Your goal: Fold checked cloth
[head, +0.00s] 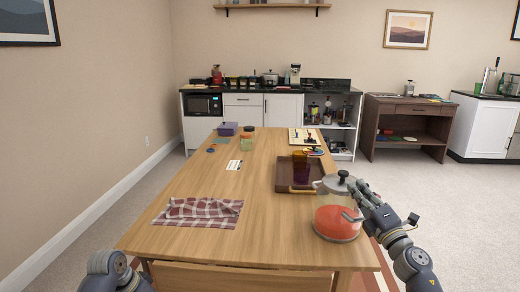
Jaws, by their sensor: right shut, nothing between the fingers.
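The checked cloth (198,212), red and white, lies on the left front part of the wooden table (255,240). Its outline is uneven and its far side looks doubled over, though the layers are hard to tell at this size. My right gripper (352,209) is over the table's right front, shut and empty, in front of the glass pot. It is well to the right of the cloth. Part of my left arm shows at the bottom left corner, below the table edge; its gripper is not in view.
A glass pot (327,190) with red contents and a dark-knobbed lid stands by my right gripper. Behind it is a brown tray (283,177) with dark and amber cups. The table's middle is clear.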

